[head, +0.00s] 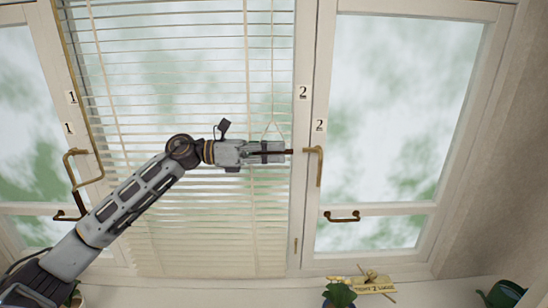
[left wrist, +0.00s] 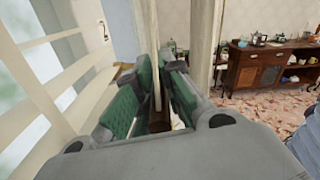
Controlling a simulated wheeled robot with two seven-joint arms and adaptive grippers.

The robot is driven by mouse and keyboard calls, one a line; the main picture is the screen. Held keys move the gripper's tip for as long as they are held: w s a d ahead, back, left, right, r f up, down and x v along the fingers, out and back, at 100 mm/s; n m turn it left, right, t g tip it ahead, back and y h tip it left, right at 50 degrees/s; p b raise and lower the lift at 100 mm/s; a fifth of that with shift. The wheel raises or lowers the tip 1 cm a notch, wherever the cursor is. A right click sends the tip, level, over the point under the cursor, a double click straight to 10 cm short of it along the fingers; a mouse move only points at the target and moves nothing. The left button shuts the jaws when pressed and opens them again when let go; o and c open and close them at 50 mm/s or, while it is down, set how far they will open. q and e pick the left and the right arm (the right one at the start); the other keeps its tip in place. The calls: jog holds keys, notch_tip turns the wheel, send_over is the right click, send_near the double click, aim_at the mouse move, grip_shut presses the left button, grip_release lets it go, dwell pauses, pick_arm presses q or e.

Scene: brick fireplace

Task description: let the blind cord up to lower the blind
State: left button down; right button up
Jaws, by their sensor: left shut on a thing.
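The cream slatted blind (head: 165,85) hangs over the middle window pane, its slats reaching near the sill and closer together low down. The thin blind cord (head: 272,60) runs down the blind's right side and splits into a small triangle just above my left gripper (head: 284,151). That gripper is shut, level, in front of the blind's right edge. In the left wrist view, green finger pads (left wrist: 150,100) flank a pale cord or strip and a brown wooden piece (left wrist: 160,117), apparently the cord's pull. The fingers hide part of it. My right gripper is not in view.
A brass window handle (head: 319,165) sits just right of my left gripper's tips. Other handles (head: 342,216) are on the frames. A plant (head: 340,296), a small sign (head: 372,282) and a green watering can (head: 503,295) stand below. A wooden sideboard (left wrist: 270,65) stands behind.

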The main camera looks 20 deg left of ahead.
pick_arm(q)
jog(key=c, duration=1.6)
grip_release()
jog(key=shift+o, duration=0.7)
jog(key=shift+s+a, duration=0.1)
jog(key=shift+a, duration=0.2)
jog(key=v, duration=1.1)
jog(key=shift+a, duration=0.2)
jog(key=shift+s, duration=0.1)
